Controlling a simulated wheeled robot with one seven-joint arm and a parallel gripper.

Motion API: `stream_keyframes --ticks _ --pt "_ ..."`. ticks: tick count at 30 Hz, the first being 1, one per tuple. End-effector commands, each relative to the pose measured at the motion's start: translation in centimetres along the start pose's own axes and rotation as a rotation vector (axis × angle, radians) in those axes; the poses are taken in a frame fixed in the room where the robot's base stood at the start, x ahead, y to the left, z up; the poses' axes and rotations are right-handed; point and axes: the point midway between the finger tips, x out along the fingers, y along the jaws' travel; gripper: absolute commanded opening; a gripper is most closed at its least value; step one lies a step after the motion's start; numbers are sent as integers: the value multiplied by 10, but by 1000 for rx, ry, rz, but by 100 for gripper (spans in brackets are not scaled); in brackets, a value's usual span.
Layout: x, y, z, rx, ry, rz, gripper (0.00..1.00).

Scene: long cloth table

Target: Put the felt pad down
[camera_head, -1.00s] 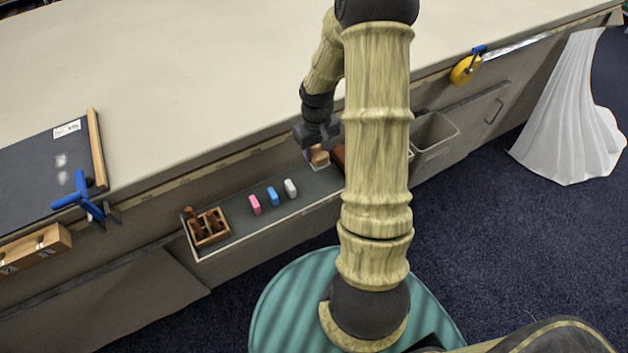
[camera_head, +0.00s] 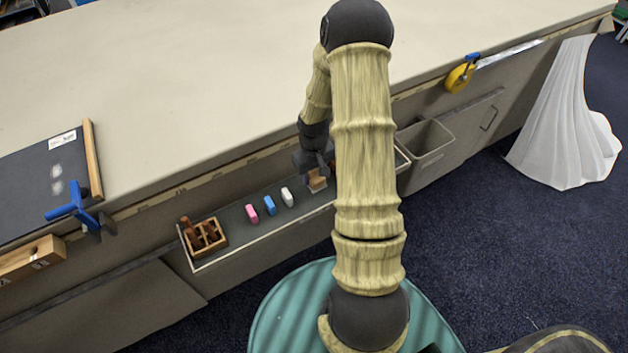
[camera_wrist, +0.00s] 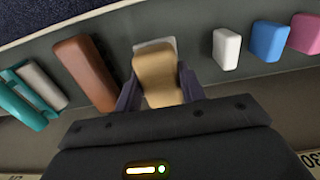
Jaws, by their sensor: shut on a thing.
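The felt pad looks to be the tan, rounded block (camera_wrist: 157,72) between my two dark fingers in the wrist view. My gripper (camera_wrist: 160,88) is shut on it. In the head view the block (camera_head: 316,181) is small and low over the grey tray (camera_head: 236,246) on the table's front side. A pale flat patch (camera_wrist: 154,44) shows at the block's far end; I cannot tell whether it belongs to the block or lies on the tray. Whether the block touches the tray floor is unclear. My arm hides part of the tray's right side.
White (camera_head: 287,197), blue (camera_head: 270,205) and pink (camera_head: 252,214) blocks lie left of the held block. A wooden holder (camera_head: 204,238) stands at the tray's left end. In the wrist view, a brown block (camera_wrist: 85,72) and teal and grey pieces (camera_wrist: 38,92) lie left.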

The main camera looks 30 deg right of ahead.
Motion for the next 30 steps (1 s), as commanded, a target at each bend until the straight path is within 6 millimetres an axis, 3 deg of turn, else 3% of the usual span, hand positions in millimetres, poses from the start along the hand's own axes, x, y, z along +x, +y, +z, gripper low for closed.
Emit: stream_keyframes --ticks 7,18,19,22,30 --pt "33 0 1 1 -2 -1 11" --pt "37 -4 -1 -7 -1 0 11" --pt "37 -4 -1 -7 -1 0 41" --pt "36 -2 0 -5 -1 -1 61" --pt "36 0 0 1 -1 0 61"
